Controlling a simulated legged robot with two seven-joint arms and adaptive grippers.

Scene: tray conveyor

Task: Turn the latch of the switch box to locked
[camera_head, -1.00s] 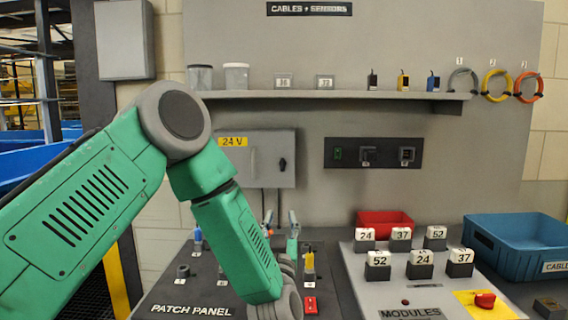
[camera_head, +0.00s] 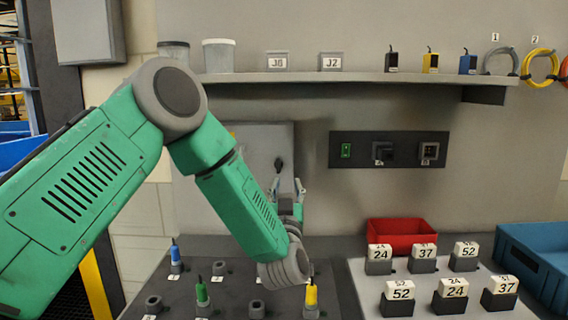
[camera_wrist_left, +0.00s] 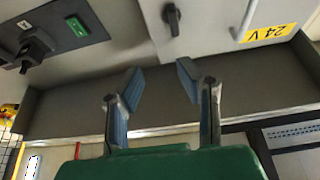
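The switch box (camera_head: 262,140) is a grey wall box, partly hidden behind my left arm. Its black latch (camera_head: 278,164) stands roughly upright, just above my left fingertips in the head view. The upside-down left wrist view shows the box (camera_wrist_left: 215,35), its yellow 24 V label (camera_wrist_left: 268,34) and the latch (camera_wrist_left: 172,18), with the latch lever roughly along the vertical. My left gripper (camera_head: 289,187) is in front of the box's lower part. In the wrist view my left gripper (camera_wrist_left: 160,82) has its fingers apart and empty, clear of the latch. My right gripper is not in view.
A dark switch panel (camera_head: 388,149) is on the wall right of the box. A shelf (camera_head: 350,78) with small items runs above. Below are the patch panel with coloured plugs (camera_head: 201,292), numbered modules (camera_head: 453,294), a red bin (camera_head: 401,232) and a blue bin (camera_head: 535,258).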

